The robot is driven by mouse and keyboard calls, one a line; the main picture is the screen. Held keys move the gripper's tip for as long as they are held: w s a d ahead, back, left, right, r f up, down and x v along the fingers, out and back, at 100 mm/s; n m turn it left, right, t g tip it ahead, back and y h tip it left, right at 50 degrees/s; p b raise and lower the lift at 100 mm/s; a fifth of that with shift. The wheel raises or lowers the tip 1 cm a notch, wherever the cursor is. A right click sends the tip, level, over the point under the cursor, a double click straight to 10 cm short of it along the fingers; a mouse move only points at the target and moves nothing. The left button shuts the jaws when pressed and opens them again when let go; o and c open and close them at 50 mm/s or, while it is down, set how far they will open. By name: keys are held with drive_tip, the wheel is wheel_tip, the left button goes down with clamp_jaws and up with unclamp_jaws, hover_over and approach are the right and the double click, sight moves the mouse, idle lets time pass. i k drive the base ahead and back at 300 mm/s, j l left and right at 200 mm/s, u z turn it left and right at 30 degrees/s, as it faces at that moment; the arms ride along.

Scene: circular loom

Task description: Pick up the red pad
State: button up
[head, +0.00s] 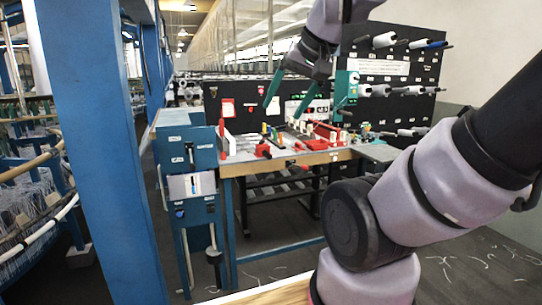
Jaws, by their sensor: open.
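Several red things lie on the workbench (245,166), and I cannot tell for sure which one is the red pad. A red block (263,150) lies near the front left of the bench. A red-handled item (297,164) lies at the front edge, and a larger red piece (325,131) lies towards the middle right. A thin red upright piece (222,138) stands at the left end. My gripper (283,110) is open and empty, with its teal fingers pointing down above the back of the bench. It appears apart from the red things.
A black panel (398,68) with several white spools on pegs stands behind the bench at right. A blue cabinet (190,150) adjoins the bench at left. A blue pillar (95,150) rises in the left foreground. Floor shows in front of the bench.

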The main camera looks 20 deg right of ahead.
sight(297, 148)
drive_tip(key=i+l, duration=0.5)
drive_tip(key=l, duration=0.15)
drive_tip(key=i+l, duration=0.45)
drive_tip(key=l, duration=0.15)
drive_tip(key=i+l, duration=0.5)
drive_tip(key=l, duration=0.15)
drive_tip(key=i+l, duration=0.45)
drive_tip(key=l, duration=0.15)
